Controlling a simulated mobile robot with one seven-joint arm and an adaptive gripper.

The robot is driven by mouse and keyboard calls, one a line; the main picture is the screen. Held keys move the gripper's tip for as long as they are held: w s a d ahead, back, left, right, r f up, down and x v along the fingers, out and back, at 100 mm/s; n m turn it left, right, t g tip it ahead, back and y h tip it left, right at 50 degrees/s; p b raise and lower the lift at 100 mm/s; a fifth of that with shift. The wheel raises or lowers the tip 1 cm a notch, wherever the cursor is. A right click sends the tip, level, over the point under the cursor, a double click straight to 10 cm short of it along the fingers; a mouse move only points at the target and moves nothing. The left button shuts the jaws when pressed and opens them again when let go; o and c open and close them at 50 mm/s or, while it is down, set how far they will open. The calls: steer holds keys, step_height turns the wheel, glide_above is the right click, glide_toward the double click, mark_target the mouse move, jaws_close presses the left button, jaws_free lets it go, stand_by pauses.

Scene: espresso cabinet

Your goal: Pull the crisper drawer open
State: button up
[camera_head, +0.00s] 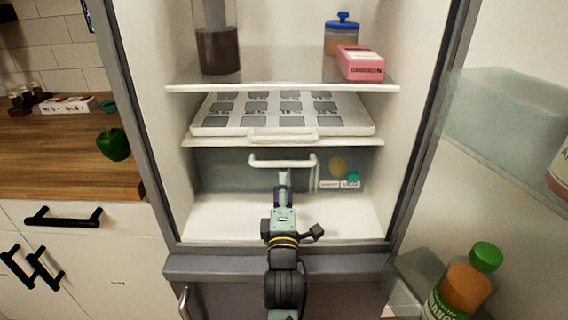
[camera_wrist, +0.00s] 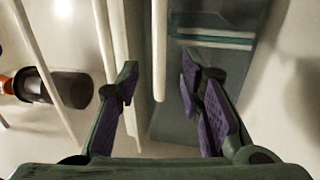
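The crisper drawer (camera_head: 230,172) is a dark, see-through bin under the lowest shelf of the open fridge. Its white bar handle (camera_head: 283,162) runs across the top of its front. My gripper (camera_head: 283,177) is in front of the drawer, just below the handle in the head view. In the wrist view, the purple-padded fingers of my gripper (camera_wrist: 160,75) are apart. The handle (camera_wrist: 160,45) shows as a pale bar between them, and neither finger visibly touches it. I cannot tell how deep the bar lies between the fingers. The drawer front (camera_wrist: 205,75) shows behind the right finger.
A white tray (camera_head: 222,131) with a front handle sits on the shelf above. A pink box (camera_head: 360,64) and blue-lidded jar (camera_head: 342,35) stand higher. The fridge door is open at right with an orange bottle (camera_head: 465,290). The white fridge floor (camera_head: 225,220) is clear.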

mark_target(283, 168)
steer(key=w+p, duration=0.1)
steer(key=w, duration=0.2)
steer(key=w+r, duration=0.1)
steer(key=w, duration=0.2)
steer(key=shift+w+r+p, duration=0.15)
steer(key=shift+w+p, duration=0.2)
steer(key=shift+w, duration=0.05)
steer(key=shift+c, duration=0.6)
jaws_close()
